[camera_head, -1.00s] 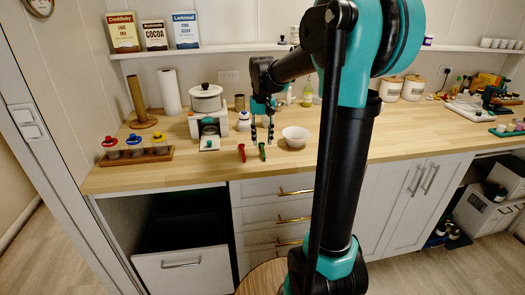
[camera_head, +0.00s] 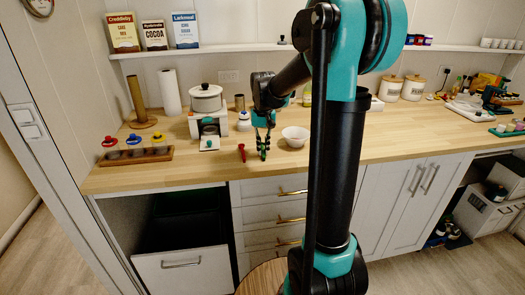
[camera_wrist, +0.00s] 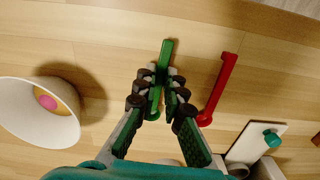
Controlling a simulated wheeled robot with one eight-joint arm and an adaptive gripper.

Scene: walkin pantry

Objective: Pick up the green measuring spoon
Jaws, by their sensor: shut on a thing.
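The green measuring spoon (camera_wrist: 167,54) lies between the fingers of my gripper (camera_wrist: 161,86) in the wrist view, its handle sticking out past the fingertips. My gripper is shut on it, low over the wooden counter. In the head view my gripper (camera_head: 263,150) stands at the counter near its front edge, and the fingers mostly hide the green spoon there. I cannot tell whether the spoon still touches the counter.
A red measuring spoon (camera_wrist: 220,90) lies close beside the green one; it also shows in the head view (camera_head: 242,152). A white bowl (camera_head: 295,137) stands on the other side, with a pink and yellow thing (camera_wrist: 46,99) inside.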

